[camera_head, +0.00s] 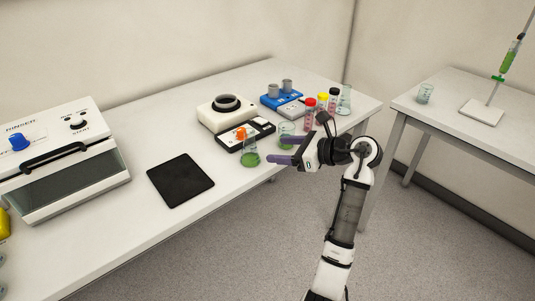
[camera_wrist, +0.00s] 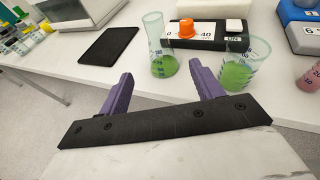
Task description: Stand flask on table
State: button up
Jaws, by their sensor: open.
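A conical flask (camera_head: 250,158) with green liquid in its bottom stands upright on the white table (camera_head: 130,219), near the front edge. In the wrist view the flask (camera_wrist: 163,66) appears ahead of my gripper (camera_wrist: 160,74), in line with the gap between the purple fingers. My gripper (camera_head: 280,151) is open and empty, pointing left towards the flask. The fingers appear not to be around it; the exact distance is hard to tell.
A beaker of green liquid (camera_wrist: 236,72) stands close right of the flask. Behind is a device with an orange knob (camera_wrist: 187,28). Capped bottles (camera_head: 309,113) stand farther right. A black pad (camera_head: 180,180) lies left, with bare table between. A second table (camera_head: 455,100) stands right.

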jog(key=shift+s+d+r, duration=0.25)
jog(key=shift+s+d, duration=0.1)
jog(key=shift+d, duration=0.2)
jog(key=shift+a, duration=0.1)
